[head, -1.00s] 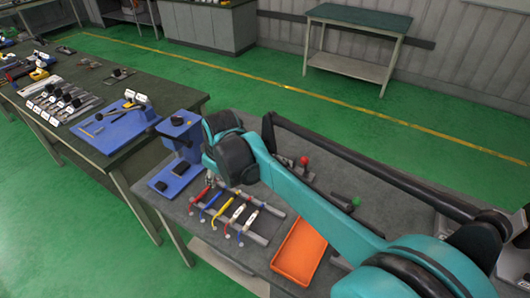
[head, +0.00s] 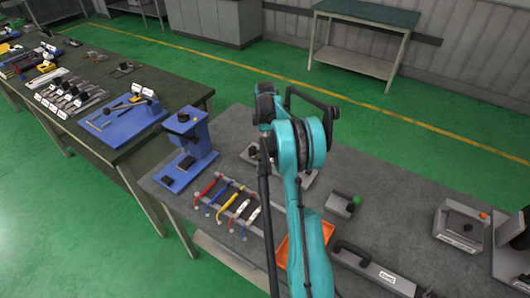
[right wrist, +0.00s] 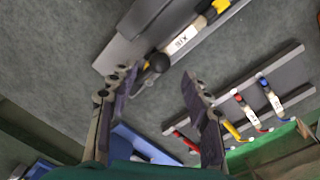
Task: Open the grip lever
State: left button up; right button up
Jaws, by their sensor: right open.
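My right gripper (right wrist: 160,85) is open and empty in the right wrist view, its two fingers spread above the grey bench. A lever's black ball knob (right wrist: 159,62) shows near the left finger, beside a grey fixture (right wrist: 115,55) with a white label and a yellow part. I cannot tell how far below the fingers the knob lies. In the head view my teal right arm covers much of a grey fixture (head: 309,178) on the bench, and the right fingers cannot be made out. My left gripper is not in view.
A blue press (head: 190,150) stands left on the bench (head: 380,185). A rack of coloured tools (head: 228,205) and an orange tray (head: 291,248) lie nearer.

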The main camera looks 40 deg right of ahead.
aim_at(261, 152)
notch_tip(261, 152, down, 5)
jog(key=shift+w+r+b, duration=0.1)
jog(key=shift+w+b, duration=0.05)
jog(key=shift+b, duration=0.25)
grip_shut()
